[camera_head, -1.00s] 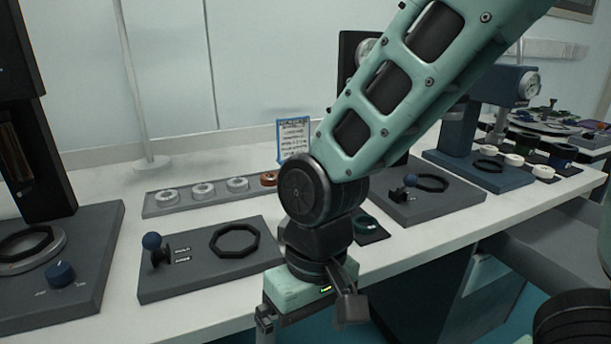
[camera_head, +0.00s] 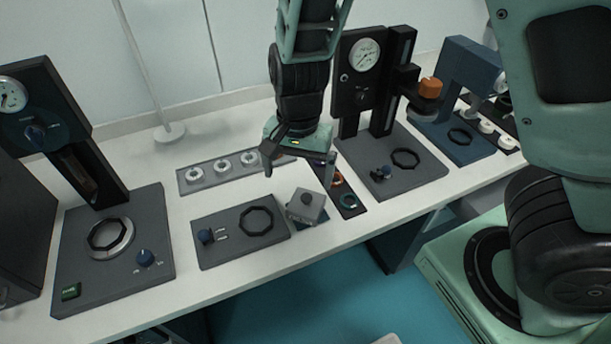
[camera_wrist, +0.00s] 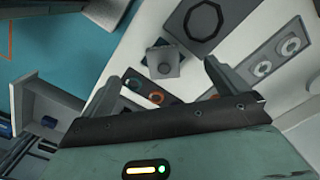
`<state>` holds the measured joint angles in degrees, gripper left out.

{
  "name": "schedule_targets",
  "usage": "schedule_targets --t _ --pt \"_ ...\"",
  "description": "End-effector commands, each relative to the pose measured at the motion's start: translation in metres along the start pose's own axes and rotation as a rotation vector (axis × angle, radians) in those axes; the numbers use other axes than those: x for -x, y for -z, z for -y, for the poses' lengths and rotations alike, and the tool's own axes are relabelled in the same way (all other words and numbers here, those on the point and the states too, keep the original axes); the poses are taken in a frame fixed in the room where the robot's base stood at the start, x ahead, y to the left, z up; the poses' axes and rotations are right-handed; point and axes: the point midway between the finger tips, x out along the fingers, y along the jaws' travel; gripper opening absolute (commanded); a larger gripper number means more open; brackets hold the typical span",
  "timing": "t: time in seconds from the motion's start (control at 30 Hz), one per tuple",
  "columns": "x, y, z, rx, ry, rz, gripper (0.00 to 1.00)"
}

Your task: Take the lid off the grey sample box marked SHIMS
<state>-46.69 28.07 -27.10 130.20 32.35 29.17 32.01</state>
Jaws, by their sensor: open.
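A small grey box (camera_head: 306,209) with a dark round knob on its lid stands near the front edge of the white table, just right of a flat grey plate. No SHIMS marking can be read on it. The lid appears to be on the box. In the wrist view the box (camera_wrist: 162,64) lies beyond and between the fingers. My gripper (camera_head: 299,177) is open and empty, with its two fingers apart. It hangs above and slightly behind the box and does not appear to touch it.
The grey plate (camera_head: 215,248) with a blue knob and octagonal ring is left of the box. A dark strip (camera_head: 350,201) with coloured rings is close on its right. A tray (camera_head: 187,181) with white rings lies behind. A gauge stand (camera_head: 349,125) rises behind right.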

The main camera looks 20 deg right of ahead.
Motion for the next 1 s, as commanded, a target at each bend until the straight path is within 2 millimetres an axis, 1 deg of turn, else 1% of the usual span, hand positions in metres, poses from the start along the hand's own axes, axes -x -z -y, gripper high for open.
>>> schedule_targets --t 0.03,0.1,0.23,0.33,0.47,0.8,0.9,1.0 --pt "0.020 0.004 0.001 -0.027 -0.005 -0.013 0.98" --pt "0.028 0.011 0.002 -0.061 -0.006 -0.028 0.98" --pt "0.034 0.018 0.002 -0.099 -0.009 -0.046 0.98" --pt "0.029 0.020 0.002 -0.111 -0.010 -0.049 0.98" --pt "0.007 0.021 0.000 -0.112 -0.013 -0.048 0.98" --pt "-0.063 0.025 0.000 -0.113 -0.011 -0.048 0.98" --pt "-0.078 0.026 0.000 -0.111 -0.010 -0.047 0.98" --pt "-0.086 0.026 0.000 -0.110 -0.009 -0.048 0.98"
